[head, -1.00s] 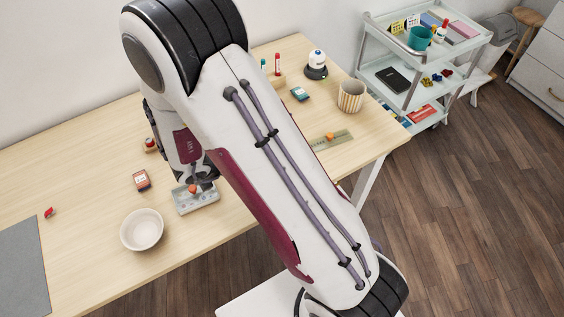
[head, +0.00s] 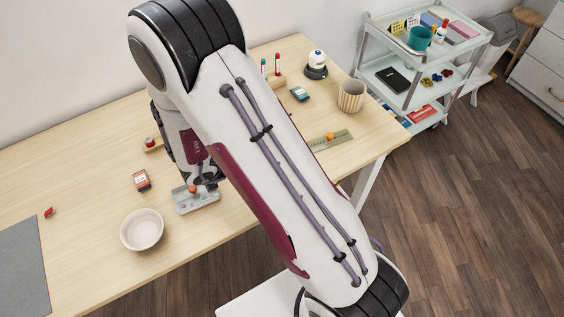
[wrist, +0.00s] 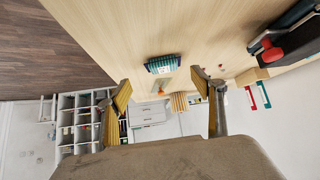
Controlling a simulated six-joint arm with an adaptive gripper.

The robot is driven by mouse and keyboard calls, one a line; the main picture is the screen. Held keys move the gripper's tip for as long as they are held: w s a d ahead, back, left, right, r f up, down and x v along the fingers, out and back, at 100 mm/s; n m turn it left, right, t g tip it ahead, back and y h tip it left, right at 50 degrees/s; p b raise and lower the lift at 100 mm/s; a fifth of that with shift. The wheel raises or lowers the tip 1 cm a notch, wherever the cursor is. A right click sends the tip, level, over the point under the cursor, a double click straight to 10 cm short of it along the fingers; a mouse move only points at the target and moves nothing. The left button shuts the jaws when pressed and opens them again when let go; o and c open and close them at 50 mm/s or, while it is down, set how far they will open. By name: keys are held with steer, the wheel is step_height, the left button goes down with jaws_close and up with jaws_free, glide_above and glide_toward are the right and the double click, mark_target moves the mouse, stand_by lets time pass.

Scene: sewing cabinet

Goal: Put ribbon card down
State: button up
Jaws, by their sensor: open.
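A teal card with a white label (wrist: 161,65), which looks like the ribbon card, lies on the table in the wrist view. My gripper (wrist: 165,95) is open, with a yellowish pad on each finger. The card shows beyond the gap between the fingertips and nothing is held. The gap to the card is hard to judge. In the head view my arm hides the fingertips and the table spot where this card seems to lie. Another small teal item (head: 300,93) lies at the back of the table.
A striped cup (head: 351,96), a green strip (head: 330,141) and a white device (head: 316,65) are at the right.

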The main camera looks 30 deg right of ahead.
stand_by(0.3)
steer(key=shift+w+x, duration=0.15)
steer(key=shift+x, duration=1.15)
steer(key=shift+w+x, duration=0.2)
steer(key=shift+x, duration=1.1)
steer(key=shift+r, duration=0.1)
steer(key=c, duration=1)
steer(key=shift+r, duration=0.2)
step_height(320, 180, up, 10)
steer(key=shift+f, duration=0.2)
